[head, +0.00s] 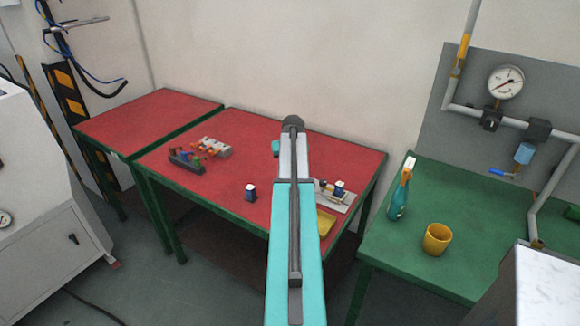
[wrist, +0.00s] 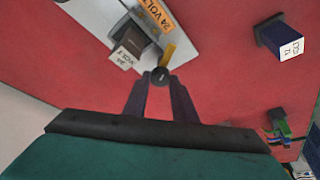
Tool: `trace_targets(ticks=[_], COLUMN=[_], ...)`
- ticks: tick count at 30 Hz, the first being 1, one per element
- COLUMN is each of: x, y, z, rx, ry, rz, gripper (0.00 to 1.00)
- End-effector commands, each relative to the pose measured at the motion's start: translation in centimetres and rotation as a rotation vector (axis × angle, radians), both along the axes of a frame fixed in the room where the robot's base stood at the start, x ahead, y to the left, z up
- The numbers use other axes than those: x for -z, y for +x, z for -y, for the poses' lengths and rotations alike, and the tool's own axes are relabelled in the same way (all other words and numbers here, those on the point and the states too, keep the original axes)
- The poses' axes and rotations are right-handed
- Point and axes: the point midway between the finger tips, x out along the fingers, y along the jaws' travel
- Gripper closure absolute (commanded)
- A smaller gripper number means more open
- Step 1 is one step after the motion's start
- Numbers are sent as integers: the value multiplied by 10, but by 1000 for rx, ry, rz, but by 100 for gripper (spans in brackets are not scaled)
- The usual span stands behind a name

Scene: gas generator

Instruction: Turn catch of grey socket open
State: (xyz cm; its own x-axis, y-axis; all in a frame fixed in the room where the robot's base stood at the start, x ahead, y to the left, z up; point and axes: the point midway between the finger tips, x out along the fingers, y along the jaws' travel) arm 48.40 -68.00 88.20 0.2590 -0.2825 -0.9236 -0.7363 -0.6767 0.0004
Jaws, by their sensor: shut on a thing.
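In the wrist view, a pale plate (wrist: 203,30) bears a grey-brown block (wrist: 133,36), which looks like the grey socket, with a white "24 VOLT" label on its end. My gripper (wrist: 160,84) is at the plate's near edge, its fingertips closed on a small dark round piece (wrist: 160,75). A short yellow strip (wrist: 168,55) runs from behind that piece; I cannot tell whether it is the catch. In the head view, the plate (head: 338,204) is partly behind my arm, and the gripper's fingers are hidden.
A dark blue block with a white end (wrist: 281,37) stands apart on the red table (head: 250,150). Coloured connectors (head: 186,160) lie further left. A yellow tray (head: 325,222) is beside my arm. A spray bottle (head: 399,200) and yellow cup (head: 437,239) stand on the green table.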

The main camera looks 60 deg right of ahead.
Motion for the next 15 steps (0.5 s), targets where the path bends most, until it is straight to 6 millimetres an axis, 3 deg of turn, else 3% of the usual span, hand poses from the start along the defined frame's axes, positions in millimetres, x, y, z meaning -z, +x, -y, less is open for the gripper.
trace_targets(ticks=[15], x=[0], y=[3], z=[0], rx=[376], ry=[-4], rz=[1], gripper=[98])
